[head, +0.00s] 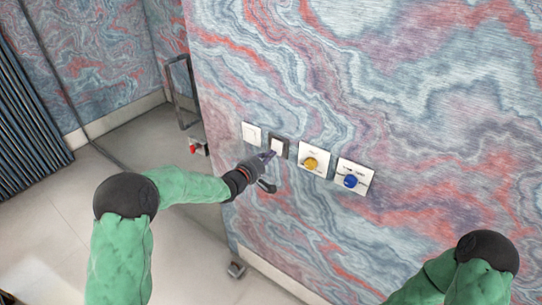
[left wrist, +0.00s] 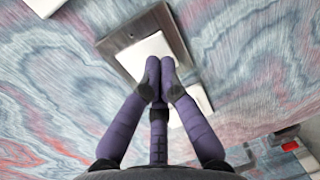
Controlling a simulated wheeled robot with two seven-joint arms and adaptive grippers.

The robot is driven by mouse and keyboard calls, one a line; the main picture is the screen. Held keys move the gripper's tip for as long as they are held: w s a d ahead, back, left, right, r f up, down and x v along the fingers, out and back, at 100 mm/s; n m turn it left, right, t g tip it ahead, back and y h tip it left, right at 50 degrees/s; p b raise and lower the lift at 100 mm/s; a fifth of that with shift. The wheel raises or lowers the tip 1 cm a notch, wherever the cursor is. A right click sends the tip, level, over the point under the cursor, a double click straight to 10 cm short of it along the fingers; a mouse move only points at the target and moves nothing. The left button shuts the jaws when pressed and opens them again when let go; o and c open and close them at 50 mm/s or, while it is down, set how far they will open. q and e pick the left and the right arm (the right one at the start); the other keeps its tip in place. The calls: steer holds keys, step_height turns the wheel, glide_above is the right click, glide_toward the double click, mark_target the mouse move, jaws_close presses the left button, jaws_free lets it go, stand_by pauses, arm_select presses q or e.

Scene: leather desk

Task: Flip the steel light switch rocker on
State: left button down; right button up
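The steel light switch (head: 279,147) is a dark-framed plate with a white rocker, second from the left in a row on the marbled wall. In the left wrist view its steel frame (left wrist: 120,36) surrounds the white rocker (left wrist: 140,52). My left gripper (head: 268,156) is at the switch. In the left wrist view its purple fingers (left wrist: 161,84) are shut together with nothing between them, the tips overlapping the rocker's lower part. I cannot tell whether they touch it. My right gripper is out of view.
An all-white switch (head: 251,133) is left of the steel one. A plate with a yellow knob (head: 311,162) and one with a blue knob (head: 351,180) are to the right. A metal frame (head: 182,92) stands by the wall corner, near a small red object (head: 198,148).

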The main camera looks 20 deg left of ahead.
arm_select(q)
steer(key=shift+w+d, duration=0.2)
steer(key=shift+w, duration=0.2)
steer(key=shift+w+f, duration=0.1)
steer(key=shift+w, duration=0.1)
steer(key=shift+d+f, duration=0.1)
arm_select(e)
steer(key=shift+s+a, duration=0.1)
